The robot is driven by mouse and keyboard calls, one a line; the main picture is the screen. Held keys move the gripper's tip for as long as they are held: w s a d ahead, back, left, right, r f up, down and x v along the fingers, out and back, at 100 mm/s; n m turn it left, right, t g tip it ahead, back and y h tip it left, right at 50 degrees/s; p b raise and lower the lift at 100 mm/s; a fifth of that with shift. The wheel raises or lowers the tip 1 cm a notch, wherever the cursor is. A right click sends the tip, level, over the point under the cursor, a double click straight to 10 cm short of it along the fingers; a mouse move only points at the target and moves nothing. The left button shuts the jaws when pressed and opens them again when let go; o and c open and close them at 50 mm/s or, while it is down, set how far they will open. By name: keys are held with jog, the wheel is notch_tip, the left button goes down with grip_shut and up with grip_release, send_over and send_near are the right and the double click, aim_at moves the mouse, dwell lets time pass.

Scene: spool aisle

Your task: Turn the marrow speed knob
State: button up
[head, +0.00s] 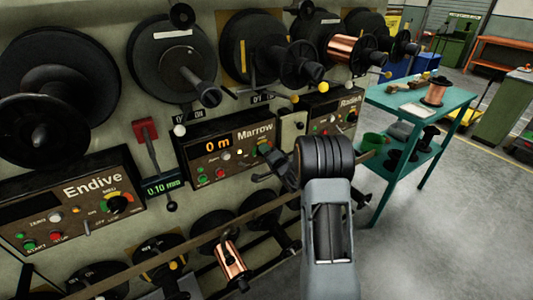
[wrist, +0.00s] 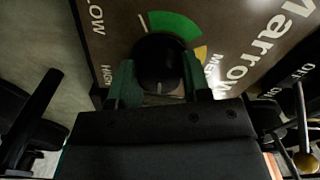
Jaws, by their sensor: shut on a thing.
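The Marrow panel (head: 215,160) is in the middle of the head view, with an orange display reading 0 m. Its speed knob is black and round in the wrist view (wrist: 160,55), against a dial with a green arc, a yellow patch and LOW, MED and HIGH lettering. My gripper (wrist: 160,80) has one finger on each side of the knob and is shut on it. In the head view my gripper (head: 268,168) reaches the panel's right part, and my arm hides some of that area. The knob's pointer is too dark to read surely.
The Endive panel (head: 80,205) is at left and the Radish panel (head: 330,115) at right. Black spools stick out above and below, and a long rail (head: 180,250) crosses below the panels. A teal table (head: 445,95) stands at right, with open floor beyond.

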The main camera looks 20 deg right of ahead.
jog(key=o, duration=0.9)
jog(key=shift+s, duration=0.1)
jog(key=s, duration=0.4)
jog(key=s+d, duration=0.1)
jog(key=s, duration=0.4)
jog(key=s+d, duration=0.1)
jog(key=s, duration=0.3)
jog(key=shift+s+d, duration=0.1)
jog(key=shift+s, duration=0.15)
